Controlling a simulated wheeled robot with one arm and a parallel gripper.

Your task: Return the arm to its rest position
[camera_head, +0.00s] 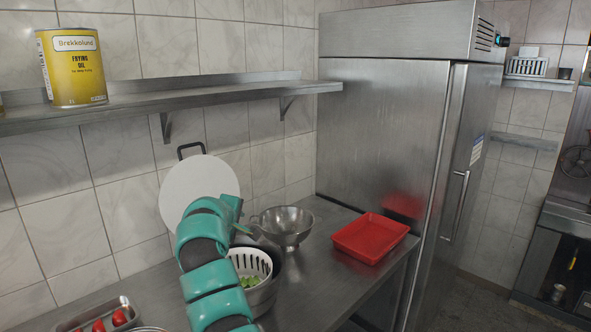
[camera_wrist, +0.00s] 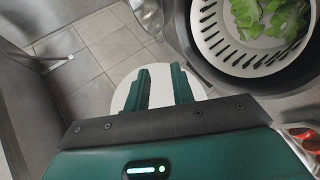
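My teal arm (camera_head: 215,277) rises from the bottom of the head view over the steel counter (camera_head: 318,293). My gripper (camera_wrist: 160,72) shows in the wrist view with its two dark green fingers apart and nothing visible between them except the white round board behind. The board (camera_head: 187,187) leans against the tiled wall, left of and behind the arm.
A white strainer (camera_head: 240,258) with green leaves sits in a dark pot right of the arm. A steel colander (camera_head: 285,226), a red tray (camera_head: 370,238) and a tray of tomatoes (camera_head: 127,310) are on the counter. A shelf (camera_head: 200,95) with an oil can (camera_head: 73,68) runs above.

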